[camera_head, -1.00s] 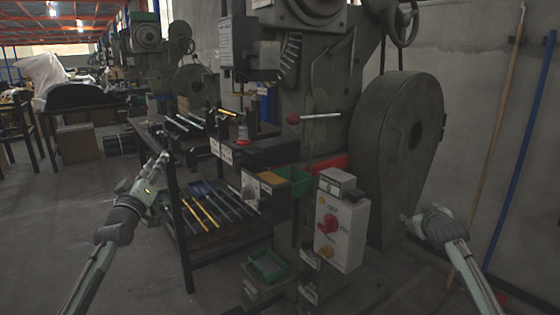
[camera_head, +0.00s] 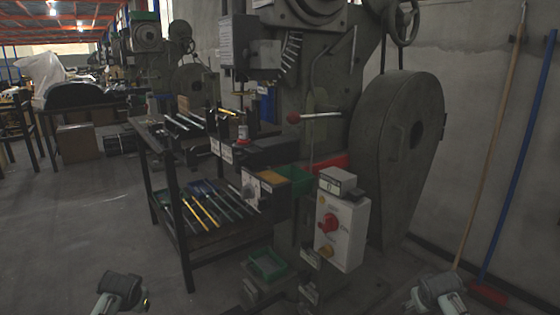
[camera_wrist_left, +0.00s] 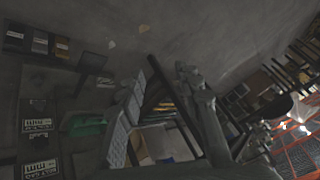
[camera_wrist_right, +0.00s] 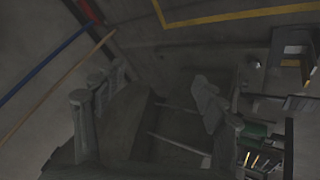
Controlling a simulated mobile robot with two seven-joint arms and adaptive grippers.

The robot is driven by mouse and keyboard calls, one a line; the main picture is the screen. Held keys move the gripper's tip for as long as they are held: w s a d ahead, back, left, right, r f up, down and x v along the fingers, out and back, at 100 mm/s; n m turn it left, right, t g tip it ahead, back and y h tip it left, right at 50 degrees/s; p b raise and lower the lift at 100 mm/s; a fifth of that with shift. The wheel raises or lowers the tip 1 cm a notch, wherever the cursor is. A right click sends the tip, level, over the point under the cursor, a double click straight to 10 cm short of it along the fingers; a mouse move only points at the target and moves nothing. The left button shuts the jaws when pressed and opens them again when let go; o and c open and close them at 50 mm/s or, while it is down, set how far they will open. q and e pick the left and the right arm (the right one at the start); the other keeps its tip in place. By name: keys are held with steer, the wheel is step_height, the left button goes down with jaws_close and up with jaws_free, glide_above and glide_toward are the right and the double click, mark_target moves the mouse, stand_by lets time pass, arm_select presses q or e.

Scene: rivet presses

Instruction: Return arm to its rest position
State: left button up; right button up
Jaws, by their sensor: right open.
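My left gripper shows in the left wrist view (camera_wrist_left: 160,88), its two fingers apart with nothing held between them. In the head view only the end of my left arm (camera_head: 121,290) shows, low at the bottom left. My right gripper shows in the right wrist view (camera_wrist_right: 161,84) with its fingers spread and empty. The end of my right arm (camera_head: 438,291) is at the bottom right of the head view. Both arm ends are apart from the press and the table. The fingertips cannot be made out in the head view.
A rivet press with a large round guard (camera_head: 395,150) stands centre right. A white control box (camera_head: 341,232) with a red knob is at its front. A dark rack table (camera_head: 188,243) holds several tools. Poles (camera_head: 515,160) lean on the right wall.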

arm_select(q)
steer(key=s+d+f+g, duration=0.1)
steer(key=s+d+f, duration=0.2)
steer(key=s, duration=0.8)
steer(key=s+d+f+g+h, duration=0.1)
steer(key=s+d+f, duration=0.3)
steer(key=s, duration=0.7)
steer(key=s+d+f+g+h, duration=0.1)
steer(key=s+d+f, duration=0.2)
steer(key=s+f, duration=0.3)
steer(key=s, duration=0.5)
steer(key=shift+d+m, duration=0.4)
arm_select(e)
steer(key=s+a+f+g, duration=0.1)
steer(key=s+a+f, duration=0.2)
steer(key=s, duration=0.8)
steer(key=s+a+f+g+y, duration=0.1)
steer(key=s+a+f, duration=0.3)
steer(key=s, duration=0.7)
steer(key=s+a+f+g+y, duration=0.1)
steer(key=s+a+f, duration=0.2)
steer(key=s+f, duration=0.3)
steer(key=s, duration=0.4)
steer(key=shift+s+a+n, duration=0.35)
steer(key=shift+s+n, duration=0.05)
arm_select(q)
steer(key=shift+w+f, duration=0.1)
arm_select(e)
steer(key=shift+f, duration=0.1)
